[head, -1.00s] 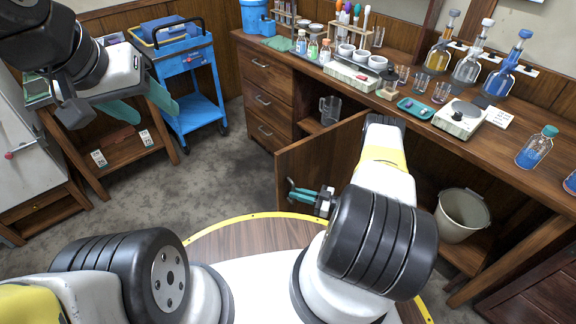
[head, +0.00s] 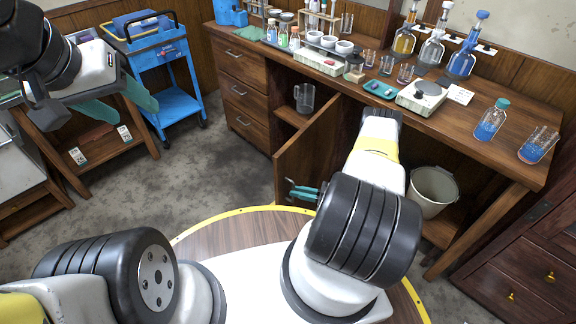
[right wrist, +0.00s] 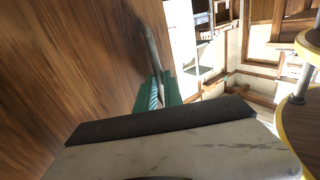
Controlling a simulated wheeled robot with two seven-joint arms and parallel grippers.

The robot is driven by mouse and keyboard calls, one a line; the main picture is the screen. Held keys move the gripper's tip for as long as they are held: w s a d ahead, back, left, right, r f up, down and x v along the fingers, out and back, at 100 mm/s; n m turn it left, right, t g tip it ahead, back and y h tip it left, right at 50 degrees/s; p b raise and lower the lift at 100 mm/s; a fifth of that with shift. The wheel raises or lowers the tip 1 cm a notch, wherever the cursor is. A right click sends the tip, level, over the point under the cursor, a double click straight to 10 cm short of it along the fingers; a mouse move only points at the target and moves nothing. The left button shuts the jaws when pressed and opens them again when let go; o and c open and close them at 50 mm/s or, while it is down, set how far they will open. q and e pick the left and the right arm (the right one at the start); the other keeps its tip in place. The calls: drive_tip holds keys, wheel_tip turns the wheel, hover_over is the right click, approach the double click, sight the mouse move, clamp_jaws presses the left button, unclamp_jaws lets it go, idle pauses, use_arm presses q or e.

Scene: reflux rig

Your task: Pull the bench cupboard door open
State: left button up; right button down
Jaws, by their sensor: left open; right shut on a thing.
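The bench cupboard door (head: 306,152) is a brown wooden panel standing swung out from the bench, partly open. It fills the left of the right wrist view (right wrist: 75,60). My right gripper (head: 290,188) has green fingers and is shut on the door's metal bar handle (right wrist: 152,50), at the door's outer edge. My right arm hides part of the door and the opening. My left gripper (head: 105,115), also with green fingers, is open and empty at the upper left, well away from the door.
The wooden bench (head: 450,120) carries glassware, a scale and bottles. A grey bucket (head: 432,190) and a clear jug (head: 304,98) stand inside it. A blue cart (head: 165,75) and a wooden rack are at left. Grey floor is clear left of the door.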

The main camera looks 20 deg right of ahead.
drive_tip(key=c, duration=1.6)
unclamp_jaws()
drive_tip(key=shift+w+d+r+t, duration=0.1)
drive_tip(key=shift+w+d+t, duration=0.2)
drive_tip(key=shift+w+d, duration=0.25)
drive_tip(key=shift+o, duration=0.5)
drive_tip(key=shift+a, duration=0.15)
drive_tip(key=shift+s+a, duration=0.15)
drive_tip(key=v, duration=0.7)
drive_tip(key=shift+s+d, duration=0.15)
drive_tip(key=shift+d, duration=0.2)
